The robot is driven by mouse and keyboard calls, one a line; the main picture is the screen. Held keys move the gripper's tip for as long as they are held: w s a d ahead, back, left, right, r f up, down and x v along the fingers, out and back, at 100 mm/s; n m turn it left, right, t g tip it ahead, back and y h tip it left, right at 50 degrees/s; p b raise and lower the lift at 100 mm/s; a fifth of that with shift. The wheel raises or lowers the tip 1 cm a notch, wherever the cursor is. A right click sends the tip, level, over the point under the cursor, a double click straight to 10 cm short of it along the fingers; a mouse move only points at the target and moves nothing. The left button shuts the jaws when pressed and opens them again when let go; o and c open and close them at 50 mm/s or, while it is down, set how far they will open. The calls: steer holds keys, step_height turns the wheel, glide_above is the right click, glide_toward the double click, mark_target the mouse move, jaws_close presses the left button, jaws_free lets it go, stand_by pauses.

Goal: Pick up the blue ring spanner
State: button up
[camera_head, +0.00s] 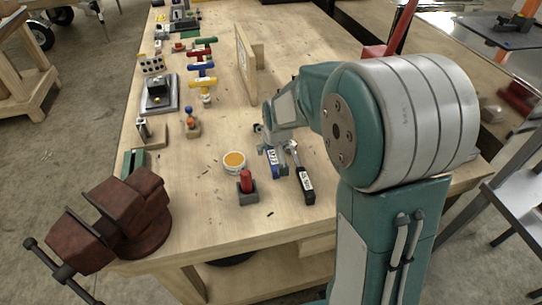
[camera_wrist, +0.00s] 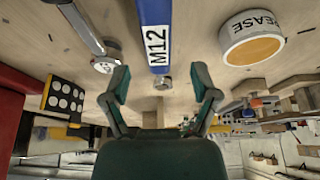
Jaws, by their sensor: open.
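The blue ring spanner (camera_head: 274,170) lies on the wooden workbench, partly hidden by my gripper (camera_head: 271,148) in the head view. In the wrist view the spanner (camera_wrist: 153,12) is blue with a white M12 label, and its small metal end shows between my fingertips. My gripper (camera_wrist: 161,88) is open, with one finger to each side of that end. It holds nothing. I cannot tell how far above the bench the fingertips are.
A black-handled ratchet (camera_head: 304,180) lies close to the right of the spanner. A grease tin (camera_head: 235,162) and a red item on a grey block (camera_head: 247,189) stand to the left. A red vise (camera_head: 125,215) is at the front left corner. An upright wooden frame (camera_head: 246,65) stands behind.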

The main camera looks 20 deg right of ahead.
mark_target(271, 153)
steer(key=x, duration=0.4)
steer(key=shift+f, duration=0.15)
jaws_close()
